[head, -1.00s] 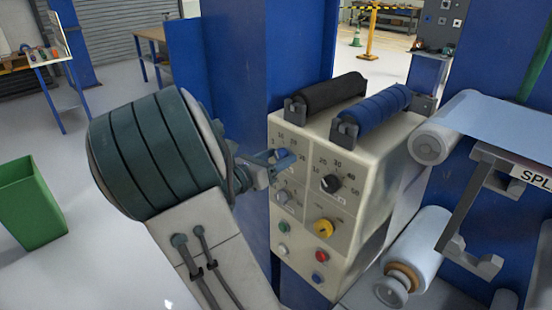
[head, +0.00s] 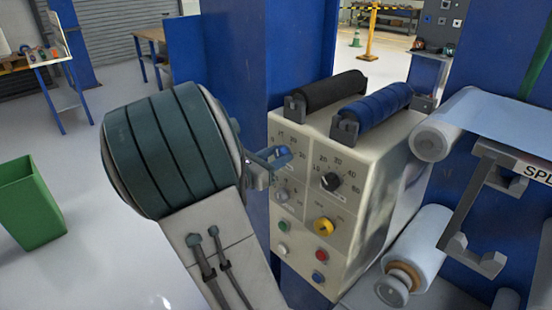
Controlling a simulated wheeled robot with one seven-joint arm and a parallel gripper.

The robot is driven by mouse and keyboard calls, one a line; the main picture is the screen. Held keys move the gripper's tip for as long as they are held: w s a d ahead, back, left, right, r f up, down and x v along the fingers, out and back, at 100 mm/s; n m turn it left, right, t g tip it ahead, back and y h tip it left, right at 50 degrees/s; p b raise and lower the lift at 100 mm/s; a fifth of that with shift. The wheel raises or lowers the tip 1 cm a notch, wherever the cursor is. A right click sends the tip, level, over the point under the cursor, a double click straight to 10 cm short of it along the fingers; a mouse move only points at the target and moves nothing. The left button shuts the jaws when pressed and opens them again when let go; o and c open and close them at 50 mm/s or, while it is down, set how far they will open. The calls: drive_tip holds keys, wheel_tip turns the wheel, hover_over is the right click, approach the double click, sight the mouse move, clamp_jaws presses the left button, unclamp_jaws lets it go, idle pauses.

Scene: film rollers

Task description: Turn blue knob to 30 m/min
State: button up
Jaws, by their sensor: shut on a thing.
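The beige control box (head: 345,215) stands right of centre, its front facing me. My gripper (head: 276,157) is at the dial in the upper left of that front, shut on the blue knob, which the fingers and my wrist largely hide. Part of a printed number scale (head: 297,142) shows above and right of the fingers. The knob's pointer is hidden, so its reading cannot be told.
A black knob with its own scale (head: 330,182) is right of my gripper. Below are a grey knob (head: 282,196), a yellow knob (head: 324,227) and several coloured buttons. Black (head: 333,91) and blue (head: 375,110) rollers lie on the box. A blue column (head: 238,60) stands behind.

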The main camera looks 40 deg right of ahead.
drive_tip(key=m+b, duration=0.2)
drive_tip(key=m, duration=0.1)
drive_tip(key=m+b, duration=0.1)
drive_tip(key=shift+f+m, duration=0.25)
drive_tip(key=shift+m, duration=0.05)
drive_tip(key=shift+s+m+b, duration=0.15)
drive_tip(key=shift+m+b, duration=6.35)
drive_tip(key=shift+b, duration=2.45)
drive_tip(key=shift+r, duration=0.1)
drive_tip(key=o, duration=1)
